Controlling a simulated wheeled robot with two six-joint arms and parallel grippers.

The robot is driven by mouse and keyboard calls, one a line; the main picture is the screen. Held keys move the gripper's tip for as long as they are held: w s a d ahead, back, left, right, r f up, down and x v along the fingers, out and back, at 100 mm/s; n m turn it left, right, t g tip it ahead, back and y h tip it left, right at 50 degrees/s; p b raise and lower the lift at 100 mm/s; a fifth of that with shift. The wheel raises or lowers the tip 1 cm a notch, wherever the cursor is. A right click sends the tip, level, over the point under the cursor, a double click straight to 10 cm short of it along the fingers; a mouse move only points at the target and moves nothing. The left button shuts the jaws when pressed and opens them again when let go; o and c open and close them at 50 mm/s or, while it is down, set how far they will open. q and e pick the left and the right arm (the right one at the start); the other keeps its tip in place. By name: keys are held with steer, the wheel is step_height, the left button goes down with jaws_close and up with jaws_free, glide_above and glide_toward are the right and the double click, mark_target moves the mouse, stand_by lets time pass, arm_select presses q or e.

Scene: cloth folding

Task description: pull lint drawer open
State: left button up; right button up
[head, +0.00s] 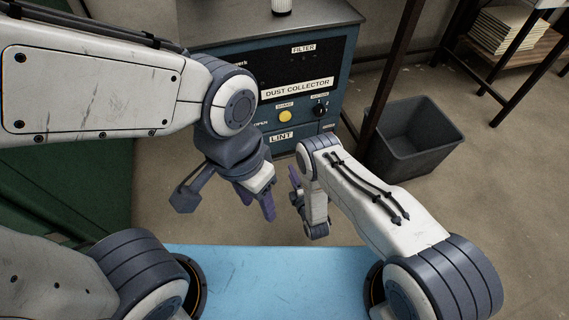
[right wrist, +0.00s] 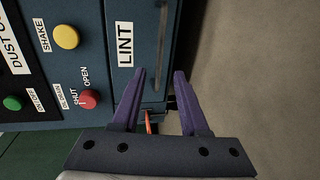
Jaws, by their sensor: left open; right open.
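The lint drawer front (head: 281,137), labelled LINT, is low on the blue dust collector; my left arm and gripper hide part of it. In the right wrist view the LINT label (right wrist: 125,44) appears sideways, beside a long narrow bar (right wrist: 160,45) that may be the handle. My right gripper (right wrist: 160,73) is open, with its purple fingertips close to this bar's end; I cannot tell whether they touch anything. In the head view my right gripper (head: 296,188) is partly hidden. My left gripper (head: 257,202) is open and apart from the drawer, with nothing visible in it.
The dust collector (head: 325,60) has a yellow SHAKE button (head: 285,116) and a black knob (head: 320,108). A red knob (right wrist: 88,99) sits near the label. An orange piece (right wrist: 149,122) shows between my right fingers. A grey bin (head: 410,140) stands right; floor is open ahead of it.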

mark_target(284, 157)
steer(key=b+x, duration=0.5)
steer(key=x, duration=0.5)
steer(key=shift+w, duration=0.1)
steer(key=shift+c, duration=0.3)
jaws_close()
stand_by(0.9)
